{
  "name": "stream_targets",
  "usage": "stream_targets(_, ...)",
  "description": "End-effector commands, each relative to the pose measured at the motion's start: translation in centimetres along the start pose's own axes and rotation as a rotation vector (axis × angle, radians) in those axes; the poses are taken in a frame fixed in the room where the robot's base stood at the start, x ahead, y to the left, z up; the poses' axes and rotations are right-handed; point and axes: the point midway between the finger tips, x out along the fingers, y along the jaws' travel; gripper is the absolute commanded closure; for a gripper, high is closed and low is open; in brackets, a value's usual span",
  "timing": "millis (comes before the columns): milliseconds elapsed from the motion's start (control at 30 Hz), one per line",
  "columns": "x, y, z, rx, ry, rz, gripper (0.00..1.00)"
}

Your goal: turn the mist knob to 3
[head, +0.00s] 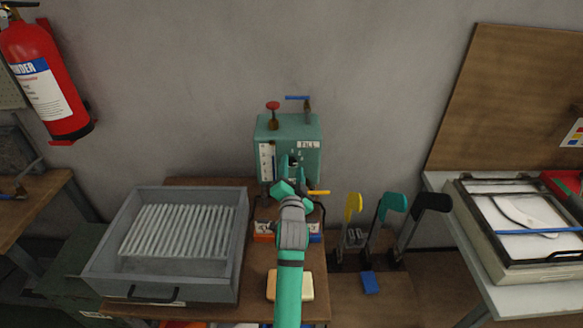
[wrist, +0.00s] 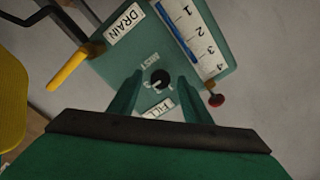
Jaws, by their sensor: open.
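The green mist unit (head: 300,130) stands against the wall at the back of the bench in the head view. In the wrist view its front panel shows at an angle, with the black mist knob (wrist: 160,77) beside a MIST label. The knob has a small light pointer mark; which number it points to is too small to read surely. My gripper (head: 291,172) is in front of the unit and hides part of the panel in the head view. In the wrist view my gripper (wrist: 160,86) is open, with one finger on each side of the knob; contact cannot be told.
A yellow drain lever (head: 318,193) sticks out near my gripper. A red knob (head: 272,106) and a blue-handled valve (head: 298,98) top the unit. A grey tray (head: 120,270) of rods is left.

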Motion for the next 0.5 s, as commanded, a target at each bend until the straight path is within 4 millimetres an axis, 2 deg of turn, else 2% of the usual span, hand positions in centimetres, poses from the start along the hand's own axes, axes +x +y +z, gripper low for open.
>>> stream_targets(300,-5.8,-0.1,0.3,-0.002,-0.004,-0.001,0.56)
stream_targets(500,-8.6,-0.2,0.3,-0.001,-0.005,-0.003,0.56)
